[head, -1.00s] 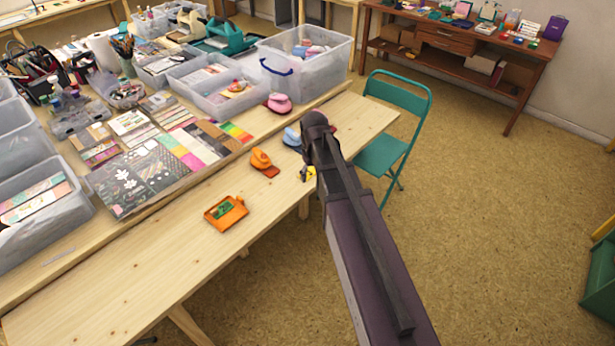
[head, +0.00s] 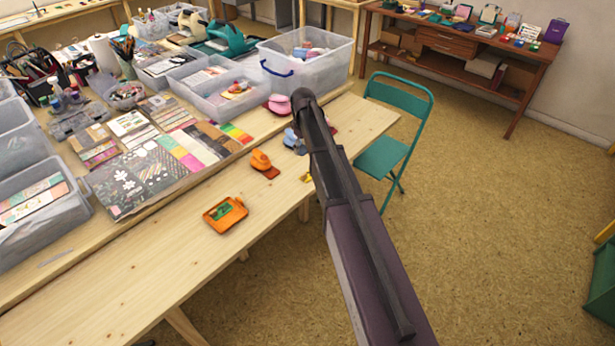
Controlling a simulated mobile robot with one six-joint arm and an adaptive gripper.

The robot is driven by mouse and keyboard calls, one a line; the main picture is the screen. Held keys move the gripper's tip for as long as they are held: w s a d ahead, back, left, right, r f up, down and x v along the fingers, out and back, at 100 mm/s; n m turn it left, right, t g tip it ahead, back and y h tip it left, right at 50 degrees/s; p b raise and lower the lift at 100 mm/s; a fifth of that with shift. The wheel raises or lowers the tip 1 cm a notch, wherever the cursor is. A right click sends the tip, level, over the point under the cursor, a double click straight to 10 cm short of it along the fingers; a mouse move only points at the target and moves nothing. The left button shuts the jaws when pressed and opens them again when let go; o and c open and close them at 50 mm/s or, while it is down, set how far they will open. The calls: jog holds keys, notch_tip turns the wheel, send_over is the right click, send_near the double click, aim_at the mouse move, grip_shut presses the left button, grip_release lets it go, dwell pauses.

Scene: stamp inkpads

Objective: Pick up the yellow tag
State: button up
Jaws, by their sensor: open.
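A small yellow piece (head: 306,178), which looks like the yellow tag, lies near the right edge of the wooden table. It shows just left of my dark arm, which hides part of it. My arm crosses the view from the lower right, and its upper end is over the far part of the table. My gripper's fingers do not show; the arm seems to cover them.
An orange tray (head: 225,214), an orange stamp (head: 262,163), a light blue piece (head: 293,140) and a pink stamp (head: 279,104) lie along the table (head: 130,275). Clear plastic bins (head: 307,65) stand behind. A teal chair (head: 385,158) stands right of the table.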

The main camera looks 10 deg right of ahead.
aim_at(304, 174)
jog(key=shift+f+b, duration=4.2)
jog(key=shift+f, duration=0.05)
jog(key=shift+f, duration=0.1)
jog(key=shift+f+b, duration=2.5)
jog(key=shift+b, duration=0.1)
jog(key=c, duration=0.8)
